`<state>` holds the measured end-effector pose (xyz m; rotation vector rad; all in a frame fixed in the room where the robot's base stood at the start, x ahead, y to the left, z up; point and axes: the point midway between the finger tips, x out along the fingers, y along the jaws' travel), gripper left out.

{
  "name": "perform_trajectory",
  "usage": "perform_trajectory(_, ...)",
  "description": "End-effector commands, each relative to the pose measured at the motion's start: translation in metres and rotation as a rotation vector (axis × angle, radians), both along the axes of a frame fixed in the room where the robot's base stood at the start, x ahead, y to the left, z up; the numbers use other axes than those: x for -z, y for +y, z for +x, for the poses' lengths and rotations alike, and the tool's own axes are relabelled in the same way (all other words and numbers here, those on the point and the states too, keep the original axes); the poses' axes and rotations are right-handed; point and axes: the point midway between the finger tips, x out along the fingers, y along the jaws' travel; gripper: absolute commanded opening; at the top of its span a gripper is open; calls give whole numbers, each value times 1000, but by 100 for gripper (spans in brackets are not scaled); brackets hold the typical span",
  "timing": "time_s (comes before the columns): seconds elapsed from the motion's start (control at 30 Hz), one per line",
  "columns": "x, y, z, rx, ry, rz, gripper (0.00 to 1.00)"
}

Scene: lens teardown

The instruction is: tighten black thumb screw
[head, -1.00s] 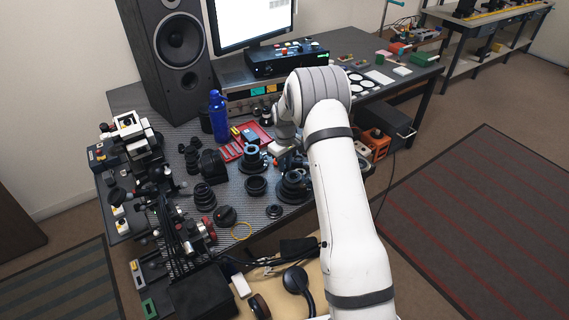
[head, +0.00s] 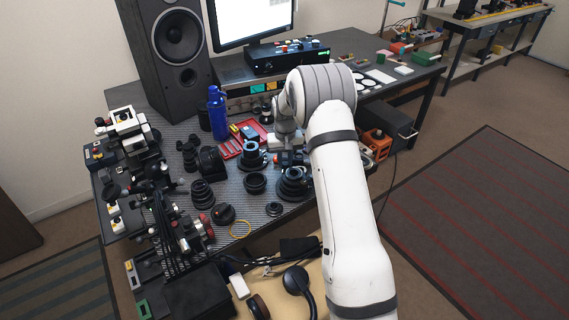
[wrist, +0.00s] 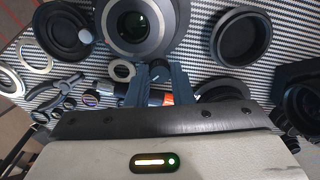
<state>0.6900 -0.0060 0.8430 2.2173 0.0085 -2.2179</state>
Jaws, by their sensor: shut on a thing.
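In the wrist view the two dark blue-grey fingers of my gripper (wrist: 157,84) reach down to the patterned bench mat, close together. A small dark piece, the black thumb screw (wrist: 158,70), appears to sit between them, mostly hidden by the fingers. A short red-orange and white part (wrist: 158,97) shows between the fingers, nearer the palm. A large lens barrel (wrist: 133,22) stands just beyond the fingertips. In the head view my arm covers most of the gripper (head: 284,141), low over the bench among the lens parts.
Black rings (wrist: 241,36) and a round black cap (wrist: 64,30) lie around the gripper. In the head view a blue bottle (head: 217,112), a red tray (head: 231,148) and a stepped black lens part (head: 294,184) stand close by. A dark rig (head: 172,215) fills the bench's left side.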

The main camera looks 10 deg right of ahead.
Motion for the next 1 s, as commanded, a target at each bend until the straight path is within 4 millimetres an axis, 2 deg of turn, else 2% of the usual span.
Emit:
perform_trajectory(0.4,0,0,0,220,0,0,0)
perform_trajectory(1.0,0,0,0,261,0,0,0)
